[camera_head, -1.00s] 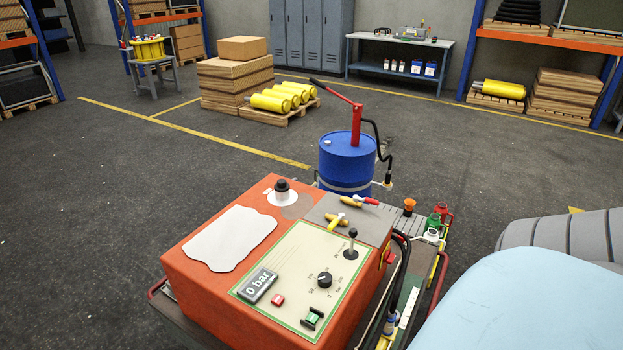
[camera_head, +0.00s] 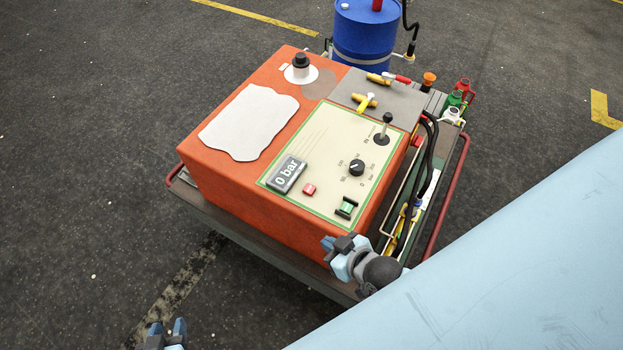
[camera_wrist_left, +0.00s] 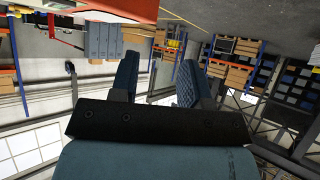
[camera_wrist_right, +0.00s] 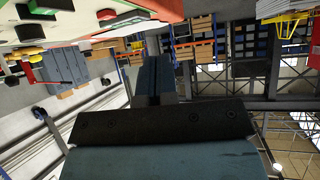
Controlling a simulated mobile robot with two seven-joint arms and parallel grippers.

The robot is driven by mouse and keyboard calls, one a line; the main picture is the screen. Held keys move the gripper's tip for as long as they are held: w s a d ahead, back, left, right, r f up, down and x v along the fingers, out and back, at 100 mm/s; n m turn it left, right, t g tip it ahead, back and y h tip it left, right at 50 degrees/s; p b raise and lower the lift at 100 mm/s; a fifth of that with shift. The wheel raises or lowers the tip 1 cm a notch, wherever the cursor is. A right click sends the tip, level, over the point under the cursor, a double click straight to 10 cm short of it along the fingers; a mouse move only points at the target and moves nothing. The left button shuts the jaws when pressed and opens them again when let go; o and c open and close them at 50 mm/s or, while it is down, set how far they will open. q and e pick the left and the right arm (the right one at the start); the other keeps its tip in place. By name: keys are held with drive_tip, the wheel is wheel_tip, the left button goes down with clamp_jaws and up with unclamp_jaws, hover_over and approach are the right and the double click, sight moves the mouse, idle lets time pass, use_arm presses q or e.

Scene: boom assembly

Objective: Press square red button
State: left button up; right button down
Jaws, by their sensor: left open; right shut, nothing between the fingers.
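The square red button (camera_head: 309,189) sits on the cream control panel (camera_head: 325,150) of the orange machine, between the "0 bar" display (camera_head: 286,175) and a green rocker switch (camera_head: 346,208). My right gripper (camera_head: 338,243) is shut and empty, beside the machine's near right corner and apart from the button. In the right wrist view its closed fingers (camera_wrist_right: 160,75) show below the panel's underside-up edge, with a red piece (camera_wrist_right: 125,18) that looks like the button. My left gripper (camera_head: 168,328) is open and empty, low at the bottom of the head view, away from the machine.
A black knob (camera_head: 356,167) and a lever (camera_head: 384,128) stand on the panel right of the button. Black hoses (camera_head: 429,150) run along the machine's right side. A blue drum (camera_head: 362,42) stands behind. The floor left of the cart is clear.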

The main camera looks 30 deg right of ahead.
use_arm(q)
drive_tip(key=shift+o, duration=1.1)
drive_tip(key=shift+s, duration=0.1)
drive_tip(key=shift+o, duration=0.4)
use_arm(e)
drive_tip(key=w+a+r+n+g+y, duration=0.25)
drive_tip(key=w+a+n+y, duration=0.25)
drive_tip(key=w+a+n, duration=0.45)
use_arm(q)
drive_tip(key=shift+w, duration=0.2)
use_arm(e)
drive_tip(key=w+d+n+g+h, duration=0.1)
drive_tip(key=w+d+n, duration=0.1)
drive_tip(key=w+d, duration=0.3)
drive_tip(key=w+d+n+h, duration=0.1)
drive_tip(key=w+d+n, duration=0.2)
drive_tip(key=w+d, duration=0.3)
drive_tip(key=d, duration=0.4)
drive_tip(key=shift+w+d+g, duration=0.15)
drive_tip(key=shift+d+g, duration=0.2)
